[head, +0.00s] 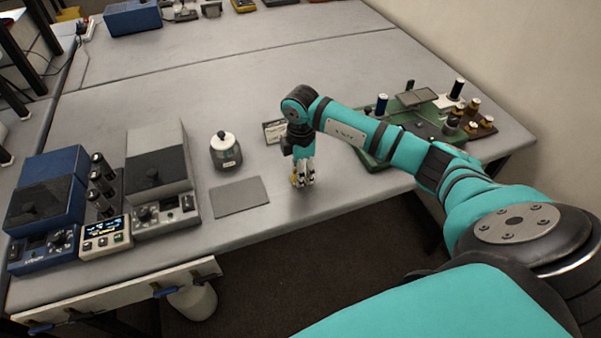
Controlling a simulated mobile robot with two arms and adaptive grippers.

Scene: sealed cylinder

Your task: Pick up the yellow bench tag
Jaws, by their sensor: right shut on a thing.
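My right gripper (304,180) points down at the front part of the grey bench, just right of a grey mat. It is shut on the yellow bench tag (294,180), of which only a small yellow bit shows at the left side of the fingers. The rest of the tag is hidden by the fingers. I cannot tell whether the tag touches the bench top. My left gripper is not in the view.
The grey mat (240,196) lies left of the gripper. Blue and grey instruments (160,180) fill the left. A green board (415,125) with spools is at right. The bench's front edge is close.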

